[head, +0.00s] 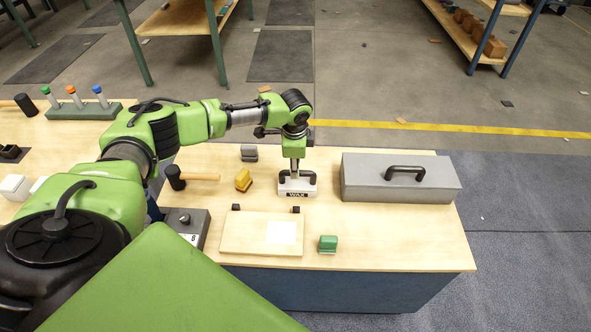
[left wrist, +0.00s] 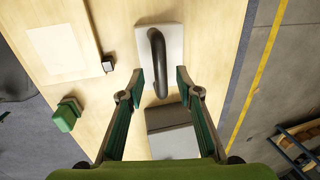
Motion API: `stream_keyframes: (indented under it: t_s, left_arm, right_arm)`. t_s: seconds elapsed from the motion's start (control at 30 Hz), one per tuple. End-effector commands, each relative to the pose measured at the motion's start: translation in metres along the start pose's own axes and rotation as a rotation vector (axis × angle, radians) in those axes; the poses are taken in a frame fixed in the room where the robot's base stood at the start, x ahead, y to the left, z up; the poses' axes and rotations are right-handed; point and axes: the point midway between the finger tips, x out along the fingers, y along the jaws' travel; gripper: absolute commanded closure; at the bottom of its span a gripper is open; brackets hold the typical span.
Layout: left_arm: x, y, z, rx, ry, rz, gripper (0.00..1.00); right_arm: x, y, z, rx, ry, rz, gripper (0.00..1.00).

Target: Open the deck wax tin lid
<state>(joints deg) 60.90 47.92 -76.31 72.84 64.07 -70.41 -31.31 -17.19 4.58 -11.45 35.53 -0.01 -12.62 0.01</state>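The wax tin (head: 296,193) is a pale box marked "WAX" on the wooden bench, with a light lid carrying a dark arched handle. In the left wrist view the lid (left wrist: 177,45) and the handle (left wrist: 159,62) are seen from above. My left gripper (head: 297,176) points down right over the tin. In the left wrist view my left gripper (left wrist: 161,75) is open, its fingertips on either side of the handle's near part. I cannot tell whether they touch it. The lid looks seated on the tin. My right gripper is not in view.
A grey box with a handle (head: 358,186) stands right of the tin. A yellow block (head: 243,180), a grey block (head: 249,153) and a mallet (head: 176,178) lie to the left. A board with paper (head: 240,238) and a green block (head: 328,244) lie in front.

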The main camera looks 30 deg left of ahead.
Motion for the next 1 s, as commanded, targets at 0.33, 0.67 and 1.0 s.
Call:
stream_keyframes:
  t_s: [0.33, 0.67, 1.0]
  left_arm:
    - [0.03, 0.0, 0.0, 0.001, 0.0, -0.001, 0.68]
    - [0.031, 0.0, 0.0, 0.0, 0.0, 0.0, 0.92]
    - [0.028, 0.003, 0.002, -0.001, 0.0, 0.012, 1.0]
  right_arm:
    - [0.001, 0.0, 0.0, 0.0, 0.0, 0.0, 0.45]
    - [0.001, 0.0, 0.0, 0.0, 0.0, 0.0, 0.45]
    - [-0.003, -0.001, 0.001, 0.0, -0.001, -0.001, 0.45]
